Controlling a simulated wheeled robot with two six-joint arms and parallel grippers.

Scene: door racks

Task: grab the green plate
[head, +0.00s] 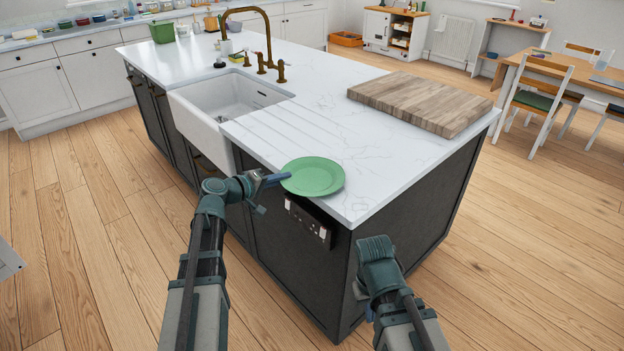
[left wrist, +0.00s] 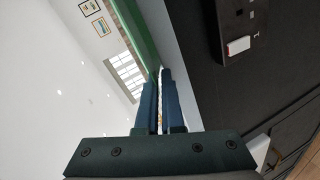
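The green plate (head: 313,176) is round and lies about flat at the front edge of the white island counter, its near left rim past the edge. In the left wrist view the plate (left wrist: 141,36) shows edge-on as a green strip running to the fingertips. My left gripper (head: 277,179) is at the plate's left rim; its blue fingers (left wrist: 162,88) are close together, with a narrow gap, and look shut on the rim. The exact contact is partly hidden. My right gripper (head: 377,250) is low beside the island's near corner, away from the plate; its fingers cannot be made out.
The white countertop (head: 330,110) is clear around the plate. A wooden cutting board (head: 420,101) lies further back to the right. A white sink (head: 228,98) with a brass tap (head: 265,45) is to the left. A dark socket panel (head: 308,222) is on the island below the plate.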

